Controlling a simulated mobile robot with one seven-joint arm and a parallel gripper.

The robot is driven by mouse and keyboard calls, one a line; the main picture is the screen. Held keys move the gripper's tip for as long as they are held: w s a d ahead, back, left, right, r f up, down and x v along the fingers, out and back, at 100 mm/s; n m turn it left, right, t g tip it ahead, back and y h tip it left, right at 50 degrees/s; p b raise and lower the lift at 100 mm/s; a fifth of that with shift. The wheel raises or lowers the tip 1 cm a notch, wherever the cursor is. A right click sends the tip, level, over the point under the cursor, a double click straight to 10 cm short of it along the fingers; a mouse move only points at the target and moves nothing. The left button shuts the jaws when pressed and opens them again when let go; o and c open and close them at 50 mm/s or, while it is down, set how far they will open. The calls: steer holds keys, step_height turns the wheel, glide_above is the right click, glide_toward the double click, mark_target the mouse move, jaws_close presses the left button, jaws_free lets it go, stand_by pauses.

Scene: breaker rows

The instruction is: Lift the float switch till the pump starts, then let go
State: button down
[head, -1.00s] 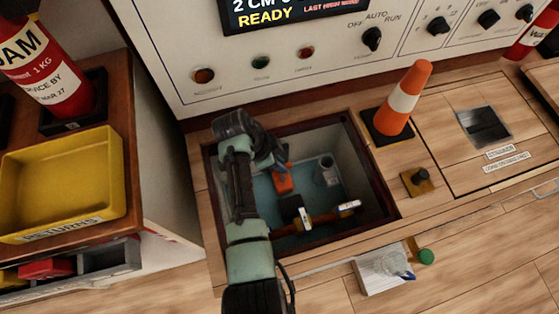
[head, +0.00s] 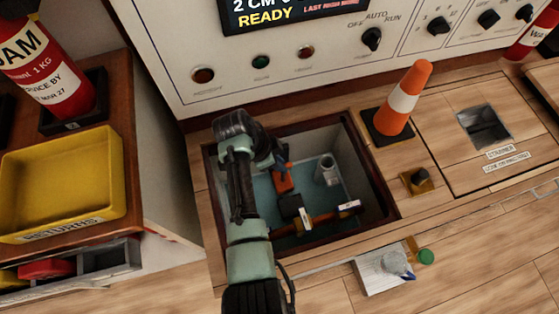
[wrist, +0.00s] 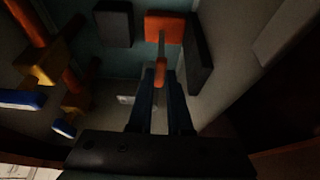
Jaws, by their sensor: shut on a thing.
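The orange float switch (head: 283,180) is down in the open well, over its blue-green floor. It also shows in the wrist view (wrist: 163,27), with a narrow orange tab running toward me. My gripper (wrist: 160,78) is shut on that tab, its two dark fingers on either side. In the head view my arm reaches into the well from the front left and my gripper (head: 280,165) is partly hidden by the wrist. A grey cylinder (head: 327,171), possibly the pump, stands right of the float. The display (head: 290,14) reads READY, with its upper line cut off.
Pipework with orange bars and white-ended handles (head: 322,216) crosses the well's front. A traffic cone (head: 403,97) stands beyond the right rim. A yellow tray (head: 62,180) is at left.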

step_height(320, 180, up, 4)
steer(key=p, duration=0.4)
steer(key=shift+f, duration=0.15)
steer(key=c, duration=0.8)
jaws_free()
steer(key=shift+c, duration=0.2)
steer(key=p+v, duration=0.6)
steer(key=v, duration=0.7)
